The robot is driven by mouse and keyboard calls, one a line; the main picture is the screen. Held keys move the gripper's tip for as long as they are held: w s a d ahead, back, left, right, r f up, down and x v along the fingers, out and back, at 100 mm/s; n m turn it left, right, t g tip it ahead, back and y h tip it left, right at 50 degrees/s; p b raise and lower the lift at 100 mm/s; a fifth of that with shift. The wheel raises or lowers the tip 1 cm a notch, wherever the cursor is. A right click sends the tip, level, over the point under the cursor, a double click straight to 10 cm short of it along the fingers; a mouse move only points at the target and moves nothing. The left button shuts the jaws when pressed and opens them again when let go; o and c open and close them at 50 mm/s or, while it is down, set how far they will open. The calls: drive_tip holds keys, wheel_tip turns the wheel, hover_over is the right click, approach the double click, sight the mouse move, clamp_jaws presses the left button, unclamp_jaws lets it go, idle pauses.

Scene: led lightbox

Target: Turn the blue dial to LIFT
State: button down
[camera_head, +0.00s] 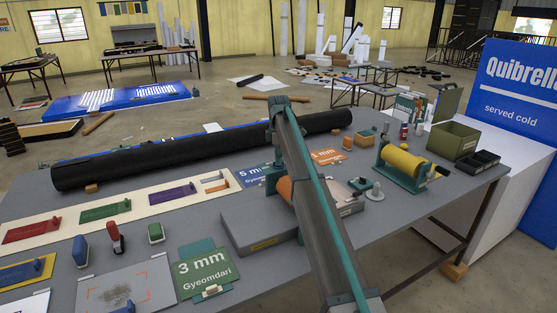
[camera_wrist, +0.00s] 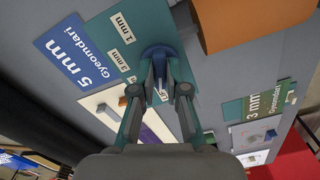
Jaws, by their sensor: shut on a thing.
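The blue dial (camera_wrist: 157,50) sits on a teal plate (camera_wrist: 133,40) in the wrist view. My gripper (camera_wrist: 160,80) is shut on the dial, its fingertips on the dial's raised grip. White labels on the plate include 1 mm (camera_wrist: 122,27) and 3 mm (camera_wrist: 113,58). A further white label (camera_wrist: 163,91) lies partly hidden between the fingers, and I cannot read it surely. Which mark the dial points at is unclear. In the head view the dial is not clearly visible beside the grey long beam that crosses the table.
An orange roller (camera_head: 285,188) lies close to the dial; it also shows in the wrist view (camera_wrist: 240,22). A black roll (camera_head: 200,152) lies along the back.

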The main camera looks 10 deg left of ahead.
drive_tip(key=c, duration=1.2)
unclamp_jaws()
wheel_tip(320, 180, up, 12)
drive_tip(key=shift+r, duration=0.1)
